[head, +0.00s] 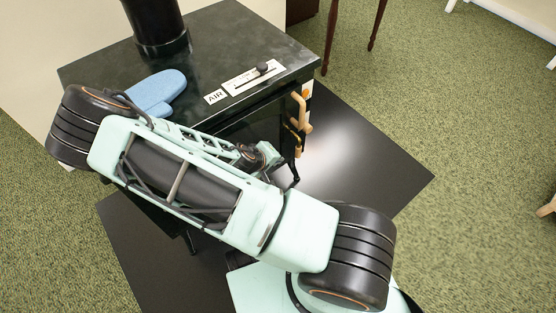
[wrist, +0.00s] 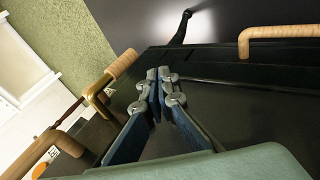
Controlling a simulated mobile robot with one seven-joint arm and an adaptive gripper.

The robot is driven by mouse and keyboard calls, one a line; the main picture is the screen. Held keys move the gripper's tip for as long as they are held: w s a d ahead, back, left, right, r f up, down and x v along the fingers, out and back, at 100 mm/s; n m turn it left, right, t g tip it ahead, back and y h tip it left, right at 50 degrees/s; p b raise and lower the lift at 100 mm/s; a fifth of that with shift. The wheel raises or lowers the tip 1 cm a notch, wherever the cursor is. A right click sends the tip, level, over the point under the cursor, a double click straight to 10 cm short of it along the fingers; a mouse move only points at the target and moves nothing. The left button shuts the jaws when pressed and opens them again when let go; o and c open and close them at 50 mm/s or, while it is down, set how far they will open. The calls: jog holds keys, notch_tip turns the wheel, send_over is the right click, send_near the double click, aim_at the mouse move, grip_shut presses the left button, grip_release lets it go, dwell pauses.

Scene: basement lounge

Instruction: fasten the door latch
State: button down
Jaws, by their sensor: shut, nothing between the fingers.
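The stove (head: 215,50) is a black box, with its front facing down and right in the head view. A door latch with a wood-wrapped grip and brass arm (wrist: 108,82) shows at the stove's edge in the wrist view. Wood and brass also show at the stove's front corner in the head view (head: 302,112). I cannot tell whether the latch is engaged. My gripper (wrist: 159,84) is shut and empty, just right of the latch and apart from it, over the dark stove front. In the head view my arm hides most of the front.
Another wooden handle (wrist: 280,32) is at upper right in the wrist view, and one more (wrist: 32,155) at lower left. A blue mitt (head: 158,92), an AIR slider (head: 252,77) and a flue pipe (head: 158,28) are on top. A dark floor plate (head: 375,165) lies around the stove.

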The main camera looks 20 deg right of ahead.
jog(key=s+a+r+p, duration=0.2)
jog(key=s+a, duration=0.3)
jog(key=a, duration=0.4)
jog(key=shift+p, duration=0.35)
